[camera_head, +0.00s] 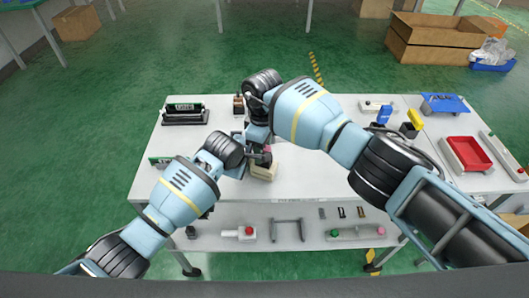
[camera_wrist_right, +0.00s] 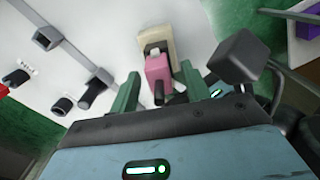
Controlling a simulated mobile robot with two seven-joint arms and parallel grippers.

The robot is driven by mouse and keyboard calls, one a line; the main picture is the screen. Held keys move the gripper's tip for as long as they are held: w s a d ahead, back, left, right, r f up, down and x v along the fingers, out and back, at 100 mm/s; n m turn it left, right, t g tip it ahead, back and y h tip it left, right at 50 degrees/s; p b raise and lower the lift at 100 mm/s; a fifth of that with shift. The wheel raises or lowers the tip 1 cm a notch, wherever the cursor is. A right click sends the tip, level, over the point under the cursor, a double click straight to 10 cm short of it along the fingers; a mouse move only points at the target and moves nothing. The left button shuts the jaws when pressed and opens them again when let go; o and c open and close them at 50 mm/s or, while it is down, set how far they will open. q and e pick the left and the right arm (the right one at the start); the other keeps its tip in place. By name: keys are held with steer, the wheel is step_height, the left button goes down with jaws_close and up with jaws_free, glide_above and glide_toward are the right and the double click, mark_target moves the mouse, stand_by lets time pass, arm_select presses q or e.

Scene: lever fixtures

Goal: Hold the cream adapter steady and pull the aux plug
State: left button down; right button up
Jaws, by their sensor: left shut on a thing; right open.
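The cream adapter (camera_head: 263,172) sits near the front edge of the white table in the head view. It is also at the top centre of the right wrist view (camera_wrist_right: 156,36). The pink aux plug (camera_wrist_right: 158,68) is at the adapter's near end, with a short black tail. My left gripper (camera_head: 259,158) is at the adapter and appears shut on it; the contact is partly hidden. My right gripper (camera_wrist_right: 160,74) is open, with its green fingers on either side of the pink plug.
On the table are a black fixture (camera_head: 184,115) at the back left, a red tray (camera_head: 467,153), a blue tray (camera_head: 444,104) and lever fixtures with blue (camera_head: 384,115) and yellow (camera_head: 415,120) parts at the right. The lower shelf holds several small parts. The table's middle is clear.

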step_height(320, 180, up, 12)
steer(key=shift+f, duration=0.25)
stand_by(0.4)
steer(key=n, duration=0.5)
steer(key=shift+r+n, duration=0.1)
steer(key=shift+n, duration=0.3)
steer(key=n, duration=0.4)
steer(key=shift+n, duration=0.3)
steer(key=n, duration=0.6)
steer(key=shift+d+r, duration=0.1)
steer(key=n, duration=0.5)
steer(key=shift+r, duration=0.1)
steer(key=n, duration=0.4)
steer(key=shift+n, duration=0.3)
steer(key=n, duration=1)
steer(key=shift+d+r, duration=0.1)
